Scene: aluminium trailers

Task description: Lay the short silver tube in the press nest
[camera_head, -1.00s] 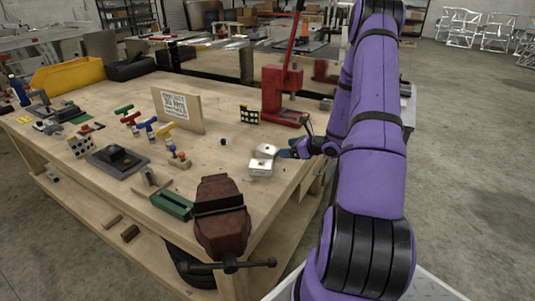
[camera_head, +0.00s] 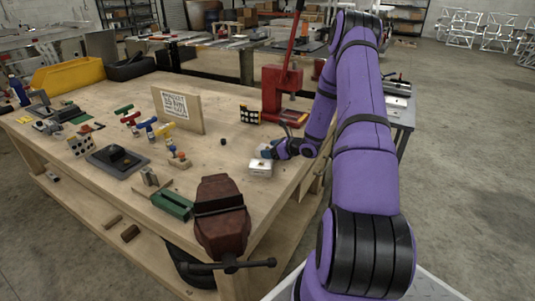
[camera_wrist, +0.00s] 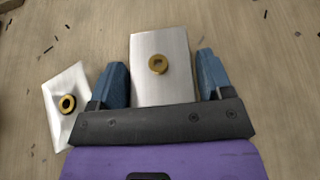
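Two silver tubes, each with a brass ring on its upper face, lie on the bench; I cannot tell surely which is the short one. In the wrist view one silver tube (camera_wrist: 161,82) lies between the two blue fingers of my gripper (camera_wrist: 163,75). The fingers stand open on either side of it, with a narrow gap at the right. The other silver tube (camera_wrist: 63,104) lies apart, left of the left finger, and shows in the head view (camera_head: 261,168) nearer the camera. The red press (camera_head: 280,92) stands behind my gripper (camera_head: 270,152); its nest is not clear.
A dark red vise (camera_head: 221,215) is at the bench's front corner. Bare wood surrounds the two tubes.

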